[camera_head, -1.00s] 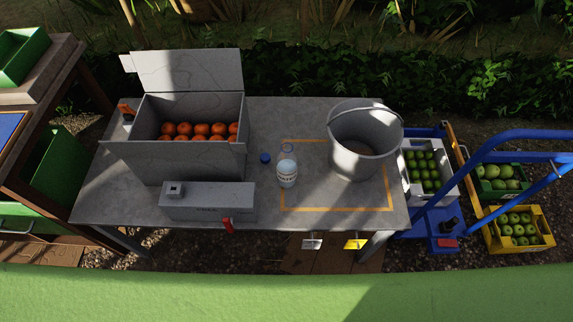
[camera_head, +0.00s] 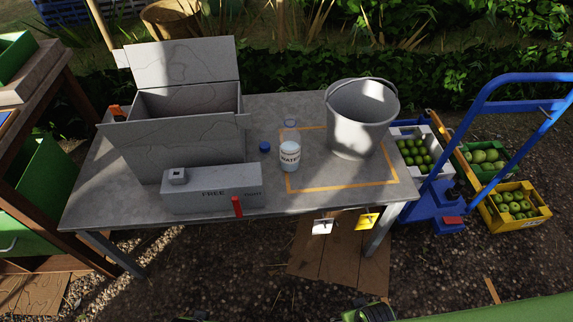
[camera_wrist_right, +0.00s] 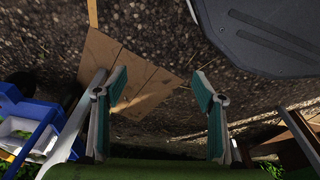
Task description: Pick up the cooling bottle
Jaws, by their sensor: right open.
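A small white bottle (camera_head: 289,157) labelled "WATER" stands upright on the grey table (camera_head: 106,205), at the left edge of an orange outlined square. A blue cap (camera_head: 265,146) lies on the table just left of it. In the right wrist view my right gripper (camera_wrist_right: 163,105) is open and empty, with its teal-padded fingers wide apart over gravel and a brown board. The bottle is not in that view. Neither gripper's fingers can be made out in the head view.
A grey open-lidded box (camera_head: 185,135) and a long low grey box (camera_head: 211,190) stand left of the bottle. A metal bucket (camera_head: 358,120) stands to its right. A blue trolley (camera_head: 470,150) and fruit crates (camera_head: 520,210) are beyond the table's right end.

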